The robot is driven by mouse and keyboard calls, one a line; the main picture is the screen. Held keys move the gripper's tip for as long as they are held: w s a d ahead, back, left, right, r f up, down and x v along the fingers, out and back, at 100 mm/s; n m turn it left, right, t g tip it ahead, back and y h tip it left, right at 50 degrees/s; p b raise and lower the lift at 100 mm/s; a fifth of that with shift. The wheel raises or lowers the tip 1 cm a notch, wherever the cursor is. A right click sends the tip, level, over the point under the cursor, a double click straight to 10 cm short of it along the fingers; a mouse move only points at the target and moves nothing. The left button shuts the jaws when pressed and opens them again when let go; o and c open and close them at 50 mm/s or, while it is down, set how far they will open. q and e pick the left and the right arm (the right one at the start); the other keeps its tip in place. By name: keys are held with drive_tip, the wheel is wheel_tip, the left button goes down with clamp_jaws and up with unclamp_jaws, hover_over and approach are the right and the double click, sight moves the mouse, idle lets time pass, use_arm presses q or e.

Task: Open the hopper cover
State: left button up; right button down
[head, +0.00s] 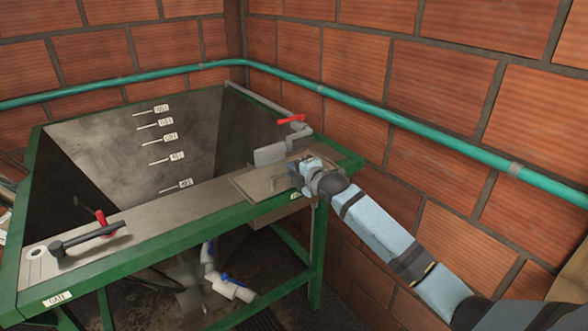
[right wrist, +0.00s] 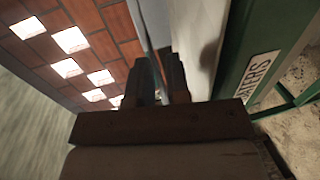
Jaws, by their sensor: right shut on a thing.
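The hopper (head: 155,135) is a dark metal bin in a green frame, open at the top, with level marks on its far wall. A flat metal plate, seemingly the hopper cover (head: 247,184), lies at the right end of the front deck. My right gripper (head: 297,173) is at the plate's right side. In the right wrist view its two fingers (right wrist: 159,80) are close together on a thin piece beside a pale metal surface (right wrist: 204,45). The exact grip point is hidden in the head view. My left gripper is out of view.
A red-handled valve (head: 291,119) and pipe stand behind my right gripper. A teal pipe (head: 400,118) runs along the brick wall.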

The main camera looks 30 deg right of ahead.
drive_tip(key=f+p+v, duration=0.2)
drive_tip(key=p+v, duration=0.2)
drive_tip(key=v, duration=0.7)
drive_tip(key=shift+s, duration=0.5)
drive_tip(key=c, duration=1.1)
unclamp_jaws()
drive_tip(key=shift+d, duration=0.1)
drive_tip(key=b+v, duration=0.2)
drive_tip(key=v, duration=1.1)
drive_tip(key=shift+s, duration=0.4)
drive_tip(key=shift+f, duration=0.1)
